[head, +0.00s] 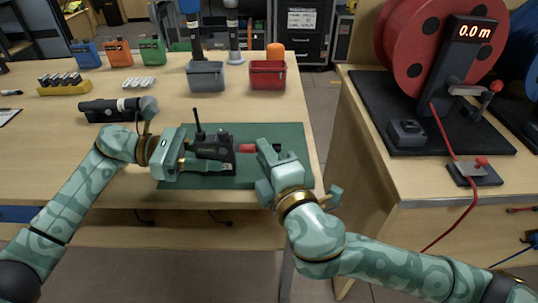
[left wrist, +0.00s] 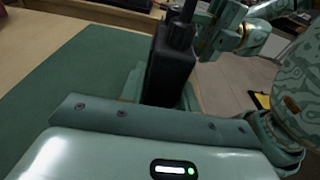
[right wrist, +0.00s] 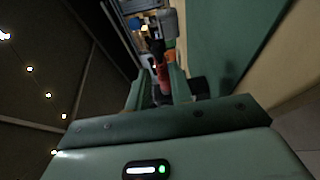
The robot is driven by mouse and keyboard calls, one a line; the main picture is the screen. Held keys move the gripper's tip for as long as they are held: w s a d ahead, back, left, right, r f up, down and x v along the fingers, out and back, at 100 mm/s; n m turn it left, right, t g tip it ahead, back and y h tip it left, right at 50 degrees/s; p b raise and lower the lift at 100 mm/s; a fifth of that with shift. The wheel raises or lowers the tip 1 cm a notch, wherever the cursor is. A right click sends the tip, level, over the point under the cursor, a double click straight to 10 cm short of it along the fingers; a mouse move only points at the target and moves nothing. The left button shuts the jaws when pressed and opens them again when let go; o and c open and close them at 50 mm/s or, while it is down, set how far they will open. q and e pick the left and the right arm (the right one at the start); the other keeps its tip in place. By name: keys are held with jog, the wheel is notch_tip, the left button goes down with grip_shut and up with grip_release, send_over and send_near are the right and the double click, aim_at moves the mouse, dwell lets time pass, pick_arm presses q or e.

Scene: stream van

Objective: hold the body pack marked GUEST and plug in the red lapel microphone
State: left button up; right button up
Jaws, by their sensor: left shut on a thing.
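A black body pack (head: 213,149) with a short upright antenna is held in my left gripper (head: 204,157), just above the green mat. It also shows in the left wrist view (left wrist: 169,70), between the fingers. I cannot read its marking. My right gripper (head: 262,154) faces it from the right and is shut on the red lapel microphone's plug (head: 248,148). The red piece also shows between the fingers in the right wrist view (right wrist: 164,76). The plug's end is very close to the pack's right side. I cannot tell whether they touch. The microphone's other parts are hidden.
The green mat (head: 292,172) lies at the table's front edge. Behind it stand a grey bin (head: 206,76) and a red bin (head: 267,76). Blue, orange (head: 118,52) and green packs stand at the back left. A cable reel (head: 424,45) is on the right table, across a gap.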

jog(key=shift+o, duration=1.2)
pick_arm(q)
jog(key=o, duration=1.2)
pick_arm(e)
jog(key=v, duration=1.2)
